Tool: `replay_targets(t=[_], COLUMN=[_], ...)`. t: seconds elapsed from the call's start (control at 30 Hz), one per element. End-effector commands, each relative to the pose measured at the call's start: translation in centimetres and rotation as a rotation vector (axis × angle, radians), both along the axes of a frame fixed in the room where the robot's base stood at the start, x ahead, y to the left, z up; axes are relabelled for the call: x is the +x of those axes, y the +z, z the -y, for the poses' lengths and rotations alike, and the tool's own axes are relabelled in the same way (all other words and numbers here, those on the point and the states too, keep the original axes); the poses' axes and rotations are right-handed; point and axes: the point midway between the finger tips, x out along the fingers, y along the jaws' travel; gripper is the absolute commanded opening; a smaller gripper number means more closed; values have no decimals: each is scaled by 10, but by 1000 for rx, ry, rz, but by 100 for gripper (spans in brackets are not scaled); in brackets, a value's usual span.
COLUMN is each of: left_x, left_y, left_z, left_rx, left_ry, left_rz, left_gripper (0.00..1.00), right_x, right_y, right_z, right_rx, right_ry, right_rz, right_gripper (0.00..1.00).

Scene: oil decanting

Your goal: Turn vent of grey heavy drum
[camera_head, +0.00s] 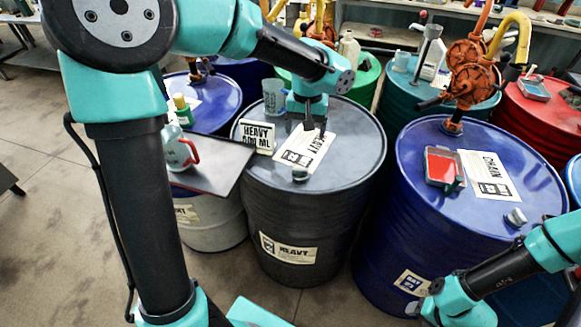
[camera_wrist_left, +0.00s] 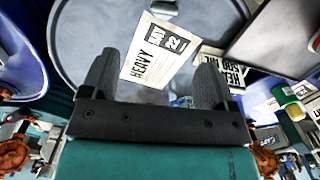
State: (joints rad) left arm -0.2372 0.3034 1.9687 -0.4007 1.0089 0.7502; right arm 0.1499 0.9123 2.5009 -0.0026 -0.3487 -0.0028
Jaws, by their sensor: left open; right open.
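The grey heavy drum (camera_head: 275,215) stands upright in the middle of the head view, with a HEAVY label on its side. Its vent, a small grey knob (camera_head: 300,174), sits near the front edge of the lid; it also shows at the top of the left wrist view (camera_wrist_left: 165,8). My left gripper (camera_head: 315,127) points down over the lid, behind the vent, open and empty. In the left wrist view its fingers (camera_wrist_left: 153,75) are spread with the lid's paper label between them. My right gripper (camera_head: 440,303) is low at the right, open, its fingertips unclear.
A HEAVY sign (camera_head: 257,137) and a clear cup (camera_head: 273,97) stand on the grey lid. A dark tray (camera_head: 210,178) with a red-handled jug (camera_head: 180,148) overlaps the drum's left side. A blue drum (camera_head: 400,220) with a pump (camera_head: 470,75) stands close at right.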

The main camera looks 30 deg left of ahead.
Motion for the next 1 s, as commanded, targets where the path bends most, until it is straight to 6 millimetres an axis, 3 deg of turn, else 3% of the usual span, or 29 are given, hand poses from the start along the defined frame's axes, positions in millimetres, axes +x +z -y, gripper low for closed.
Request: replay_targets(t=[0.13, 0.53, 0.77, 1.0], left_x=[3, 3, 2, 2], left_y=[16, 10, -15, -55], left_z=[-9, -9, -9, -9], left_rx=[0, 0, 0, 0], left_ry=[41, 39, 39, 38], left_rz=[17, 15, 12, 10], left_gripper=[81, 81, 81, 81], right_x=[0, 0, 0, 0], right_y=[0, 0, 0, 0], right_z=[0, 0, 0, 0], right_rx=[0, 0, 0, 0], right_ry=[0, 0, 0, 0], right_rz=[0, 0, 0, 0], right_gripper=[57, 57, 57, 57])
